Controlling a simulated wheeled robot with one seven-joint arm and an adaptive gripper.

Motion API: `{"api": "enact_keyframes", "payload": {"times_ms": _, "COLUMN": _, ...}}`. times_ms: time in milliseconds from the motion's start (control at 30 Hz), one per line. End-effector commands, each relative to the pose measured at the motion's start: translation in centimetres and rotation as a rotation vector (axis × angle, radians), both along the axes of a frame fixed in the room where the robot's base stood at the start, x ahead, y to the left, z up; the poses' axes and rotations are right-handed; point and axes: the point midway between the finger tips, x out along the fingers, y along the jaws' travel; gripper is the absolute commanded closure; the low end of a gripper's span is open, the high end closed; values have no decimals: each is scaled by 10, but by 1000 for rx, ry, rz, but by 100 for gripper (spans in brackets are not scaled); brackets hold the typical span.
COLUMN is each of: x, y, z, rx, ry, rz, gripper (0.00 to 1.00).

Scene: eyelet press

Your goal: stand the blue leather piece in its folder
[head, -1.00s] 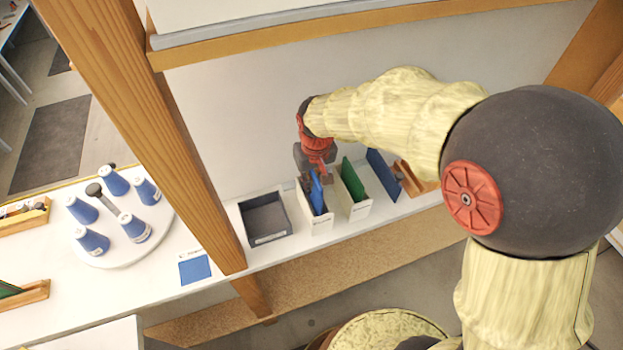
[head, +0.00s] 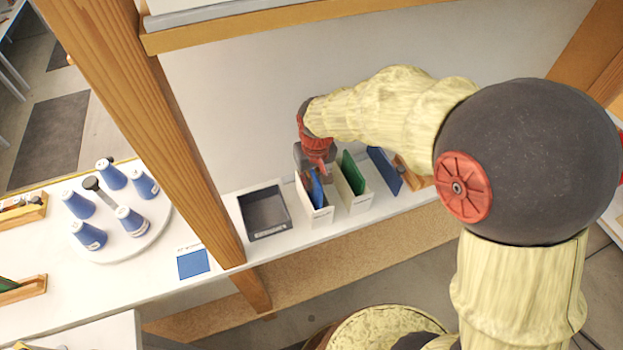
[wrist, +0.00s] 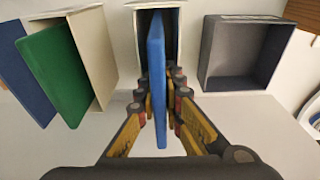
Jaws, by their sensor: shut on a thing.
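The blue leather piece (wrist: 156,75) is a thin upright panel between my gripper's fingers (wrist: 157,100) in the wrist view. My gripper (head: 317,172) is shut on it. The far part of the piece is within the open white folder (wrist: 141,28); its near edge sticks out toward my wrist. In the head view the blue piece (head: 317,190) stands steeply inside the walls of the white folder (head: 322,216), with my gripper above and behind it. The piece's lower edge is hidden, so I cannot tell whether it touches the folder's bottom.
A second white folder (head: 357,204) holds a green piece (head: 352,172). Beyond it stands a blue panel (head: 384,170). A dark grey tray (head: 265,213) is on the other side. A blue-marked card (head: 193,264) lies near a wooden post (head: 190,150). A shelf (head: 330,22) runs overhead.

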Motion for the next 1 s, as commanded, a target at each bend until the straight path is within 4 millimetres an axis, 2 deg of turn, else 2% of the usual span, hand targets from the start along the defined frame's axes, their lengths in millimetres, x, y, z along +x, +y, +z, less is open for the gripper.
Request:
{"api": "enact_keyframes", "payload": {"times_ms": 267, "x": 0, "y": 0, "z": 1, "rx": 0, "ry": -1, "rz": 0, "gripper": 100}}
{"api": "enact_keyframes", "payload": {"times_ms": 300, "x": 0, "y": 0, "z": 1, "rx": 0, "ry": -1, "rz": 0, "gripper": 89}}
{"api": "enact_keyframes", "payload": {"times_ms": 633, "x": 0, "y": 0, "z": 0, "rx": 0, "ry": -1, "rz": 0, "gripper": 70}}
{"api": "enact_keyframes", "payload": {"times_ms": 1000, "x": 0, "y": 0, "z": 1, "rx": 0, "ry": 0, "rz": 0, "gripper": 70}}
